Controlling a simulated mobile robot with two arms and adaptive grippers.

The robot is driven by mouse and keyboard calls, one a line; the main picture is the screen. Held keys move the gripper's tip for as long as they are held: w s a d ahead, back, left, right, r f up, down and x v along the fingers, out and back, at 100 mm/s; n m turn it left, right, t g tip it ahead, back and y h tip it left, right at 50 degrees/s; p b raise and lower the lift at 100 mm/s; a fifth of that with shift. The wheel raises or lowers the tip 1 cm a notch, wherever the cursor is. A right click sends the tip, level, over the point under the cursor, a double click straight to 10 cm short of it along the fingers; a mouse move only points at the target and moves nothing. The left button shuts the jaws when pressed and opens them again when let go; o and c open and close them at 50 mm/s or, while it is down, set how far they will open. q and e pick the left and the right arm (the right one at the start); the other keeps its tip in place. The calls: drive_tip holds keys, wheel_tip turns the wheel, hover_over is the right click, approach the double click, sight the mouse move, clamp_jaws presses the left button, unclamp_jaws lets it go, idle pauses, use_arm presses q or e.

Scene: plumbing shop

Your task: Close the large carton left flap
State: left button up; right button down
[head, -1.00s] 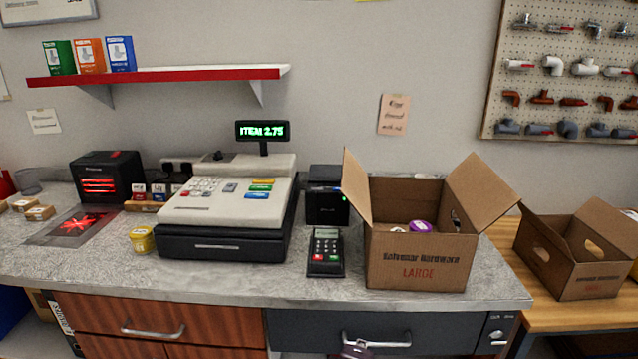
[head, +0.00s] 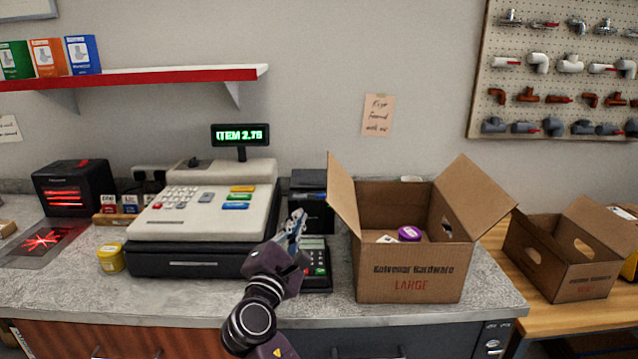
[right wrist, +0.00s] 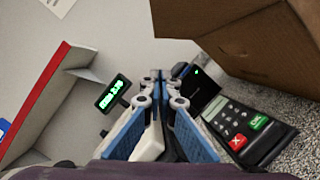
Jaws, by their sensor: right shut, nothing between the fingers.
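The large carton (head: 409,284) stands on the counter, marked LARGE, with its top open. Its left flap (head: 343,192) stands up, tilted outward to the left. Its right flap (head: 474,193) leans outward to the right. Inside are a purple-lidded item (head: 409,233) and a white item. My right gripper (head: 297,221) is shut and empty, left of the carton and above the card terminal, apart from the flap. In the right wrist view its fingers (right wrist: 158,80) point up, and the carton's side (right wrist: 255,50) shows at upper right. My left gripper is not in view.
A cash register (head: 200,220) stands left of my right gripper. The card terminal (head: 316,262) and a black box printer (head: 311,205) are close by the carton's left side. A smaller open carton (head: 577,272) stands on the wooden table at right.

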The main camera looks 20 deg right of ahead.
sight(342, 189)
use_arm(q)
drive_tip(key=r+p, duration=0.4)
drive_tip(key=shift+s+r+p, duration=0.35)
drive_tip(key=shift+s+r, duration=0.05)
use_arm(e)
drive_tip(key=w+d+r, duration=0.4)
drive_tip(key=w+d, duration=0.3)
drive_tip(key=shift+w+d+r, duration=0.15)
drive_tip(key=shift+d+r, duration=0.1)
drive_tip(key=shift+d, duration=0.15)
